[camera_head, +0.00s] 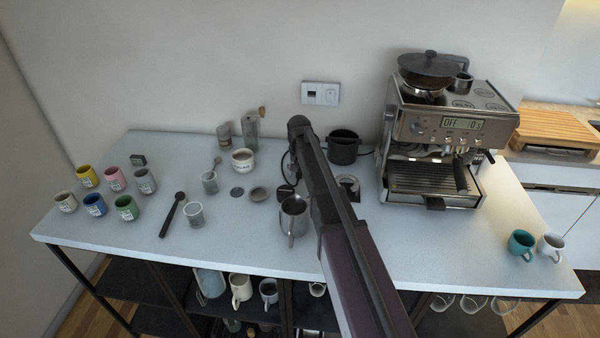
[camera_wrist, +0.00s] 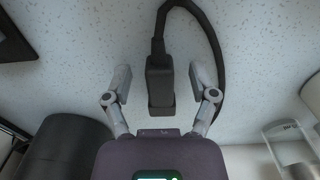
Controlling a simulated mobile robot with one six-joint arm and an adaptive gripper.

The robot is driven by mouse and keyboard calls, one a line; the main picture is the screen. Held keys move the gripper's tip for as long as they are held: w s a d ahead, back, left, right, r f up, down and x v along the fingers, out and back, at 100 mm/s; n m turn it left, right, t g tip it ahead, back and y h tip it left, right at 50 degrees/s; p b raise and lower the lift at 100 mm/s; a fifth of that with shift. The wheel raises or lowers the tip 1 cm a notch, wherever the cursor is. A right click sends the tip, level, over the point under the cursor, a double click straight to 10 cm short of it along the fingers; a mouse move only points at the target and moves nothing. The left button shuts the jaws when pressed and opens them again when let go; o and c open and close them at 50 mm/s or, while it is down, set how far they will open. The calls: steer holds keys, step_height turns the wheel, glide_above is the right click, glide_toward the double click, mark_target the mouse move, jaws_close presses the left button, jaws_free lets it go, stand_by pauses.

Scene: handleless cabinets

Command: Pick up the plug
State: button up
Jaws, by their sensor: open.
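The plug (camera_wrist: 160,85) is a black block with a black cable leaving its far end, seen in the wrist view on the pale speckled surface. My gripper (camera_wrist: 159,80) is open, with one finger on each side of the plug. A gap shows between each finger and the plug. In the head view my arm reaches over the table toward the wall, and the plug cannot be made out behind it. A loop of black cable (camera_head: 284,164) shows just left of my arm.
The espresso machine (camera_head: 435,150) stands right of my arm. A black canister (camera_head: 343,150) is close on the right, and a steel pitcher (camera_head: 293,215) is close on the left. Cups (camera_head: 125,208) stand at the table's left. A wall socket (camera_head: 320,93) is behind.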

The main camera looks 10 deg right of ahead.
mark_target(299, 171)
stand_by(0.3)
jaws_close()
steer(key=shift+r, duration=0.15)
step_height(299, 171, up, 10)
steer(key=p, duration=1)
steer(key=shift+s+f, duration=0.2)
stand_by(0.8)
